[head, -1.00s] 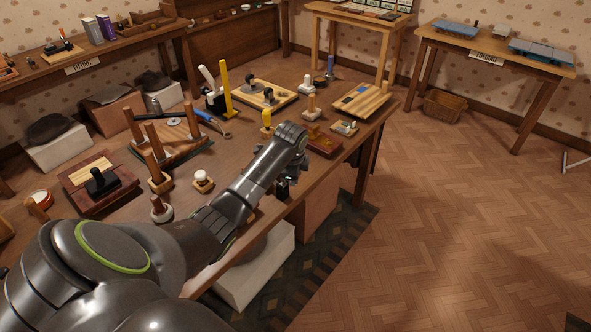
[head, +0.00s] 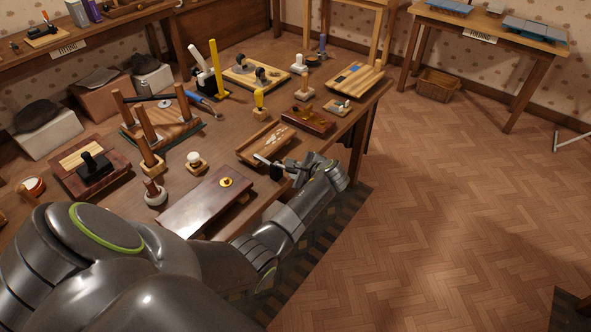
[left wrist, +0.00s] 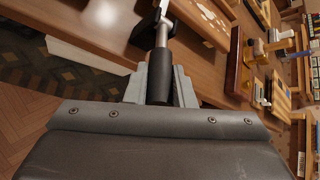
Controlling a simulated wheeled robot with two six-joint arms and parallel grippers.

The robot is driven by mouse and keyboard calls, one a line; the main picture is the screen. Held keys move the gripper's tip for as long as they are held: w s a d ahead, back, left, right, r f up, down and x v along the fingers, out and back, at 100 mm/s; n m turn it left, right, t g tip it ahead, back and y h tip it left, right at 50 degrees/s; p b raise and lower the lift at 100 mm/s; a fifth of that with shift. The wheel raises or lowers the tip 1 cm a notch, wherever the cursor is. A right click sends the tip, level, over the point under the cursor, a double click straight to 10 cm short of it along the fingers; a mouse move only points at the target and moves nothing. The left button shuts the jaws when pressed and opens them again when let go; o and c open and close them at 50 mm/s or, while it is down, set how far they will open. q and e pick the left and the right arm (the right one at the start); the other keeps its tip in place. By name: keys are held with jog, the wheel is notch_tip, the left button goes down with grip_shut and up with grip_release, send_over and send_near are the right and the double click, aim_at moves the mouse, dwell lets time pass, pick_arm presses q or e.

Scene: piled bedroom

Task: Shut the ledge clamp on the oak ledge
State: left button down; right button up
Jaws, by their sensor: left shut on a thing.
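My left gripper (head: 296,168) is at the front edge of the brown workbench. In the left wrist view its fingers (left wrist: 158,88) are shut on the black handle (left wrist: 160,78) of the ledge clamp. A bright metal shaft (left wrist: 162,36) runs from the handle to a dark clamp body (left wrist: 146,27) at the wood edge. My right gripper is not in view.
A dark board with a yellow ring (head: 207,203) lies left of the clamp. Several pegs and tools crowd the bench. The floor (head: 450,210) at right is clear.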

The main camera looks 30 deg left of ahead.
pick_arm(q)
jog(key=shift+s+f+y, duration=0.1)
jog(key=shift+f+y, duration=0.1)
jog(key=shift+y, duration=0.1)
jog(key=c, duration=1.2)
grip_release()
jog(key=shift+d, duration=0.1)
jog(key=shift+c, duration=0.2)
jog(key=shift+r, duration=0.1)
jog(key=shift+d+r, duration=0.15)
jog(key=p+v, duration=1.3)
jog(key=v, duration=0.4)
jog(key=shift+p, duration=0.3)
jog(key=shift+s+f, duration=0.1)
jog(key=shift+f, duration=0.15)
